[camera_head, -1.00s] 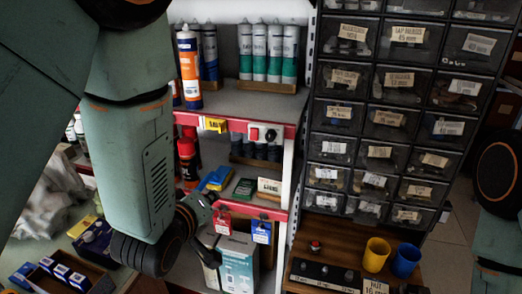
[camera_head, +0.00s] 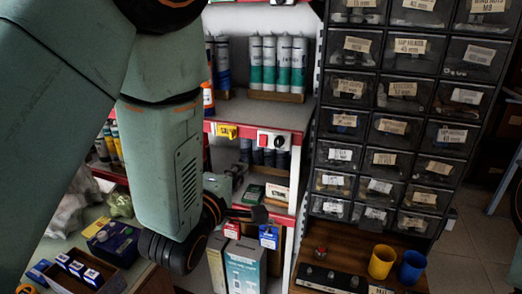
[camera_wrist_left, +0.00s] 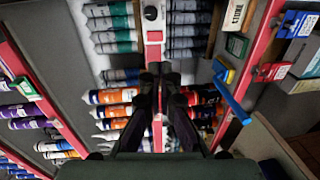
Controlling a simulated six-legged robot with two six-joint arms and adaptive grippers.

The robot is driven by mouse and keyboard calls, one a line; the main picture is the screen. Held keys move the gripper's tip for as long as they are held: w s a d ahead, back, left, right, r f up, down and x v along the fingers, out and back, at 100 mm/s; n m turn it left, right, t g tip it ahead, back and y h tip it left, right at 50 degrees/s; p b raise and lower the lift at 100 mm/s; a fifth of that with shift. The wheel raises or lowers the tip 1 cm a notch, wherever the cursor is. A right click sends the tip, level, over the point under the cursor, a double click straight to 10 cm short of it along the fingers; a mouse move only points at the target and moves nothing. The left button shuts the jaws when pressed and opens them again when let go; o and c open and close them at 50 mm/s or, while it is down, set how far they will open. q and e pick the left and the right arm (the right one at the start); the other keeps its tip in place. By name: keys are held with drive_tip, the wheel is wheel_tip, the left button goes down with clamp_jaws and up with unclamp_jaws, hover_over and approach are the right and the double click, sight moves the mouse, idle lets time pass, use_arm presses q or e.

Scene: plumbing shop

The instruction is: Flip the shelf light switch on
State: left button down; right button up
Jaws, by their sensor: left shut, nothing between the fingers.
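The switch plate (camera_head: 272,140) is white and sits on the red front edge of the shelf. It carries a red rocker at its left and a round black knob at its right. In the left wrist view the plate (camera_wrist_left: 154,24) is at the top, with the red rocker (camera_wrist_left: 155,36) nearest my fingers. My left gripper (camera_head: 258,214) is shut and empty, below the plate in the head view. In the wrist view its fingertips (camera_wrist_left: 161,68) lie just below the rocker in the picture; contact cannot be told. My right gripper is out of view.
Red and blue tagged items (camera_head: 268,236) hang from the lower shelf edge close to my left gripper. Cartridges (camera_head: 277,62) stand on the upper shelf. A drawer cabinet (camera_head: 405,110) fills the right. Yellow (camera_head: 382,262) and blue (camera_head: 413,267) cups stand on the bench.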

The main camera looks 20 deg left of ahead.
sight(263, 145)
use_arm(q)
drive_tip(key=w, duration=0.4)
drive_tip(key=w+f, duration=0.1)
drive_tip(key=w, duration=0.8)
drive_tip(key=shift+f, duration=0.35)
drive_tip(key=shift+w+d, duration=0.15)
drive_tip(key=shift+w, duration=0.25)
